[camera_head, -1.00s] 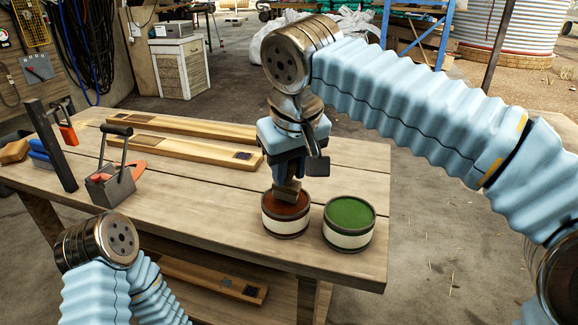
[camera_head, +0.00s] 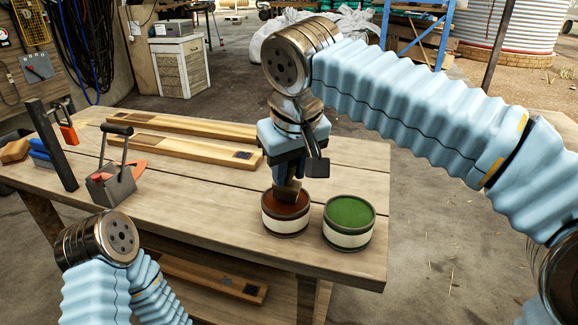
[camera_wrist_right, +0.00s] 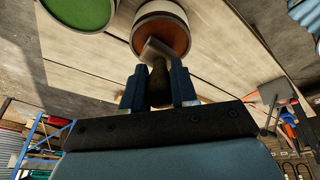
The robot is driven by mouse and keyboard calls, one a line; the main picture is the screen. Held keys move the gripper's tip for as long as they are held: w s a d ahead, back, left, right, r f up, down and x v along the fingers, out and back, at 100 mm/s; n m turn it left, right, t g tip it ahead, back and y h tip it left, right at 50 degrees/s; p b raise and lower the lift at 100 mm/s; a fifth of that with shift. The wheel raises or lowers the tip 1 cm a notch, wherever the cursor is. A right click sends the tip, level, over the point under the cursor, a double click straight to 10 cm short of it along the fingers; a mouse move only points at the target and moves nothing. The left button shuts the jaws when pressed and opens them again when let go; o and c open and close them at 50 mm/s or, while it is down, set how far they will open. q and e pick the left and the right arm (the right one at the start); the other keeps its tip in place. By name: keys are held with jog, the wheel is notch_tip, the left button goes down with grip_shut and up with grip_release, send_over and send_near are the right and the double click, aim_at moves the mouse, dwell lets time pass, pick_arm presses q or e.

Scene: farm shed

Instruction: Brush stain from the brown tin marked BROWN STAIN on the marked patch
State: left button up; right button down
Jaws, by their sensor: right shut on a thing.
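The tin of brown stain (camera_head: 286,225) stands open on the workbench, with reddish-brown liquid and a pale blank-looking band. It also shows in the right wrist view (camera_wrist_right: 174,34). My right gripper (camera_head: 290,178) is above this tin and shut on a brush (camera_wrist_right: 157,75), pointing down. The brush's lower end is at the tin's mouth, over or in the stain; I cannot tell how deep. Two wooden boards (camera_head: 205,160) with dark square patches lie behind, the nearer with a dark patch (camera_head: 241,154) at its right end. My left arm shows at lower left, its gripper out of view.
A tin of green stain (camera_head: 348,223) stands just right of the brown one, close beside it. A grey caddy (camera_head: 110,187) with a handle and an upright dark post (camera_head: 50,145) stand at the left of the workbench (camera_head: 200,205). Another board (camera_head: 215,282) lies on the lower shelf.

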jog(key=shift+f, duration=0.1)
notch_tip(320, 180, up, 3)
jog(key=p, duration=0.3)
jog(key=shift+f, duration=0.1)
notch_tip(320, 180, up, 2)
jog(key=shift+r+p, duration=0.1)
jog(key=shift+p, duration=0.55)
jog(key=shift+r, duration=1.05)
